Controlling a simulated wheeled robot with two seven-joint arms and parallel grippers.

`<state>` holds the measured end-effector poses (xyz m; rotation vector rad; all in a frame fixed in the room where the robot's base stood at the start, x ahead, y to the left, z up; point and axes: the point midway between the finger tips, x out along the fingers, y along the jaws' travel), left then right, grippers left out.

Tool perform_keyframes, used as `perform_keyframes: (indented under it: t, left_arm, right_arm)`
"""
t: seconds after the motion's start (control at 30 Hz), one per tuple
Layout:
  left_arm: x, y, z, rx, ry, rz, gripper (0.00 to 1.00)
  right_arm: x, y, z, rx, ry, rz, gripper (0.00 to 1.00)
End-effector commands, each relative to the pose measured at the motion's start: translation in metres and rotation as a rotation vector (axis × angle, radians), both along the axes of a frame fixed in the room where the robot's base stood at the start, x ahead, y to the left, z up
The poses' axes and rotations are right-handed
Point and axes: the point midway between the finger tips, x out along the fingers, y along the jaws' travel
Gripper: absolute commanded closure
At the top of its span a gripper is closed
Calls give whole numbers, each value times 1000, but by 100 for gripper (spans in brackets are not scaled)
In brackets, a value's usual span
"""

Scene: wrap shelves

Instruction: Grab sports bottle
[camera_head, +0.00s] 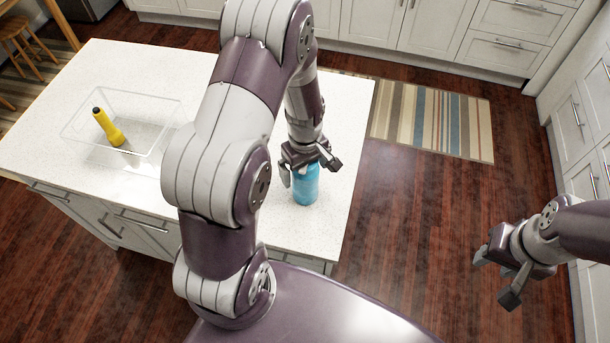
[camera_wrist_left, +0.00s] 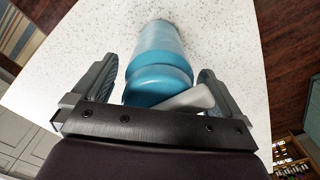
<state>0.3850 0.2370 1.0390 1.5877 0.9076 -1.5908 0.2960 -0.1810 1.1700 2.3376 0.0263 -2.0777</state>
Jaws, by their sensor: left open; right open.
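The blue sports bottle (camera_head: 306,187) stands upright on the white island counter (camera_head: 345,110), near its right edge. My left gripper (camera_head: 308,166) is right above it, and its jaws hide the bottle's top in the head view. In the left wrist view the bottle (camera_wrist_left: 158,65) lies between the two open fingers of the left gripper (camera_wrist_left: 158,88), with visible gaps on both sides. A pale grey part of the bottle's top (camera_wrist_left: 185,99) points toward the right finger. My right gripper (camera_head: 507,272) is open and empty, over the floor at the right.
A striped rug (camera_head: 435,122) lies on the wood floor behind. White cabinets (camera_head: 575,130) line the right side.

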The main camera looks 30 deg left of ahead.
Motion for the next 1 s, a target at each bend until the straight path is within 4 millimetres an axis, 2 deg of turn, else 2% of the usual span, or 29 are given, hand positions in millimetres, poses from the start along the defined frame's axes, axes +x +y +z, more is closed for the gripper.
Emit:
perform_keyframes:
  t: [0.1, 0.13, 0.3, 0.4, 0.73, 0.87, 0.97, 1.0]
  left_arm:
    - [0, 0, 0, 0, 0, 0, 0]
    - [0, 0, 0, 0, 0, 0, 6]
    - [0, 0, 0, -1, -1, 0, 62]
    - [0, 0, 0, -1, -1, 0, 92]
    - [2, 0, 6, 1, -4, 0, 92]
    - [2, 0, 21, 1, -6, 0, 92]
    - [2, 0, 39, 2, -9, 0, 92]
    - [-5, -5, 44, 1, -5, -3, 92]
  right_arm:
    - [0, 0, -1, 0, 0, 0, 57]
    - [0, 0, -1, 0, 0, 0, 57]
    - [0, 0, -1, 0, 0, 0, 57]
    - [0, 0, -1, 0, 0, 0, 57]
    - [0, 0, -4, 0, 0, 0, 57]
    - [0, 0, -10, 0, 0, 0, 57]
    - [0, 0, -17, 0, 0, 0, 57]
    - [0, 0, -19, 0, 0, 0, 57]
